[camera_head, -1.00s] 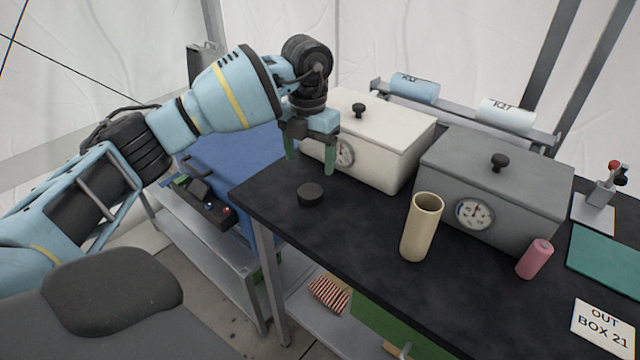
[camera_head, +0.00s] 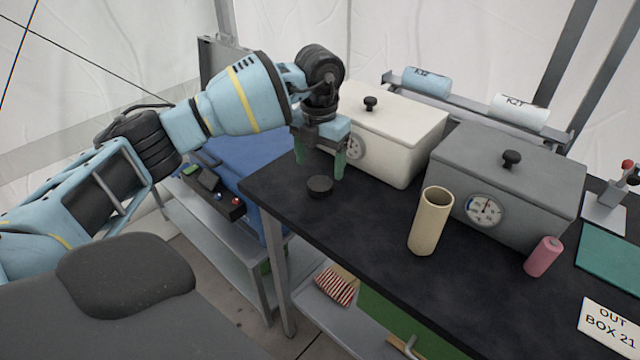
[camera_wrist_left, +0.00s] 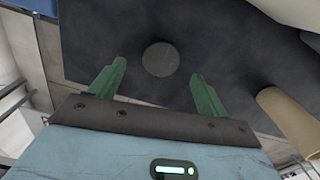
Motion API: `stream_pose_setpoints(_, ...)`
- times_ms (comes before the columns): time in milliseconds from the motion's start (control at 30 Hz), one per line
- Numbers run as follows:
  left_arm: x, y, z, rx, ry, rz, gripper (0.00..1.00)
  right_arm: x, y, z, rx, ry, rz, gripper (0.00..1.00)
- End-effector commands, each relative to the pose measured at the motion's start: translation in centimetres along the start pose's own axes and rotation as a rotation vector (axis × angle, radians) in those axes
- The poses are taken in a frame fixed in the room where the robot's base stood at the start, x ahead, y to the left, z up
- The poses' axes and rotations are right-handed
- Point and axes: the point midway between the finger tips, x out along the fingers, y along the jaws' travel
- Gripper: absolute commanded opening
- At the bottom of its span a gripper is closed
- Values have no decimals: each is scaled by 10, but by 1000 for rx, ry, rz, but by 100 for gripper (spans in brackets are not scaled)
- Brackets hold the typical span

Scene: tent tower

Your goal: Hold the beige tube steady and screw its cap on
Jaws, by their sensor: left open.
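The beige tube (camera_head: 430,222) stands upright and open-topped on the black table, in front of the grey box. It also shows at the right of the left wrist view (camera_wrist_left: 288,118). A round black cap (camera_head: 320,187) lies flat on the table near its left end. In the left wrist view the cap (camera_wrist_left: 160,58) appears just beyond and between the fingertips. My left gripper (camera_head: 320,172) is open and empty, its green fingers pointing down above the table by the cap. The left gripper (camera_wrist_left: 158,78) is not touching the cap. My right gripper is out of view.
A white box (camera_head: 400,150) and a grey box (camera_head: 520,185), both with dials and knobbed lids, stand behind the tube. A pink cylinder (camera_head: 543,257) stands right of the tube. A sign (camera_head: 607,325) lies at the front right. The table (camera_head: 375,215) is clear between cap and tube.

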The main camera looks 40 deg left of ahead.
Motion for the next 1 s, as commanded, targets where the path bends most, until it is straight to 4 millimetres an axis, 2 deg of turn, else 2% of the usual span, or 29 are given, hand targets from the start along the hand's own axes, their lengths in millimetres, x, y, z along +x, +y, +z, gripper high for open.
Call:
stream_pose_setpoints(200,31,-3,-1,0,4,1,76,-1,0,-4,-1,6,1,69)
stream_pose_setpoints(333,44,-3,-1,0,2,0,76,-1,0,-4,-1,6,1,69)
stream_pose_setpoints(733,48,-3,-1,0,1,1,76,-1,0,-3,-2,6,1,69)
stream_pose_setpoints(767,48,-3,-1,0,1,1,75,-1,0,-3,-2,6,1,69)
stream_pose_setpoints(1000,47,-3,-1,0,1,1,43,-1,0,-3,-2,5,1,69)
